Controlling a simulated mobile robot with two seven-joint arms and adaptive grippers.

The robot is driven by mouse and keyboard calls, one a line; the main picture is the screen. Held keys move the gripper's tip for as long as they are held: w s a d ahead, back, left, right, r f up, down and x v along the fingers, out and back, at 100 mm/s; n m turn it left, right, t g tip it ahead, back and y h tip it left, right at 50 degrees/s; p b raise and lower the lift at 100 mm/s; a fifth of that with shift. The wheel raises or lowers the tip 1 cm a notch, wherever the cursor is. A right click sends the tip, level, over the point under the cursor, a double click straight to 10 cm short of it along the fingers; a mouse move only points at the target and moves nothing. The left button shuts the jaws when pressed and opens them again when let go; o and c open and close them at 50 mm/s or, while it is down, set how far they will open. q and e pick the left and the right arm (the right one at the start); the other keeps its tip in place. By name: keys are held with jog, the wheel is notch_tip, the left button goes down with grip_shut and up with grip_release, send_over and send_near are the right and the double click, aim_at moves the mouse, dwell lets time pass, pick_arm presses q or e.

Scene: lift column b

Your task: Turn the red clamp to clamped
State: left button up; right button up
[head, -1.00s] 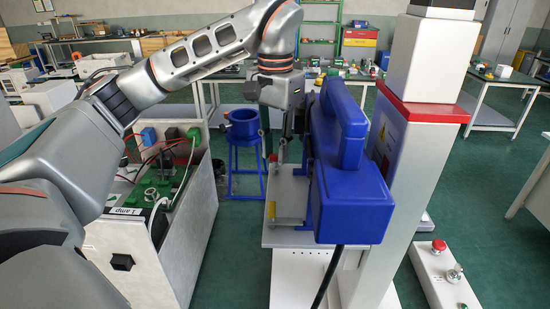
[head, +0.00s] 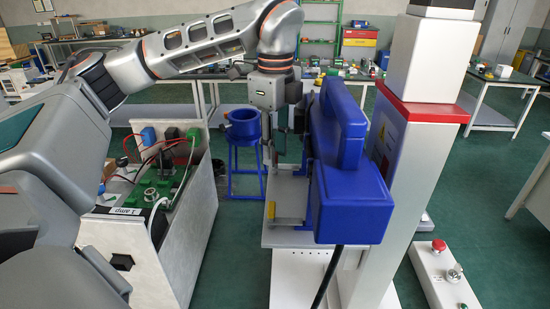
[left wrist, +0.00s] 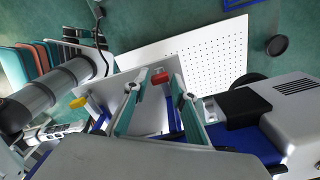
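The red clamp (left wrist: 160,77) shows in the left wrist view as a small red block, between the two fingertips and beyond them. My left gripper (left wrist: 158,80) is open, with one finger on each side of the red block; I cannot tell whether either touches it. In the head view my left gripper (head: 277,160) points down over the metal plate of the blue machine (head: 350,190). The red clamp is not clearly visible there, and its setting cannot be read. My right gripper is not in view.
A grey-white column (head: 410,130) with a red collar stands right of the blue machine. A blue round stand (head: 244,125) is behind. A yellow piece (left wrist: 78,102) shows left of the fingers.

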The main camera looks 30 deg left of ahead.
pick_arm(q)
jog(key=shift+r, duration=3.5)
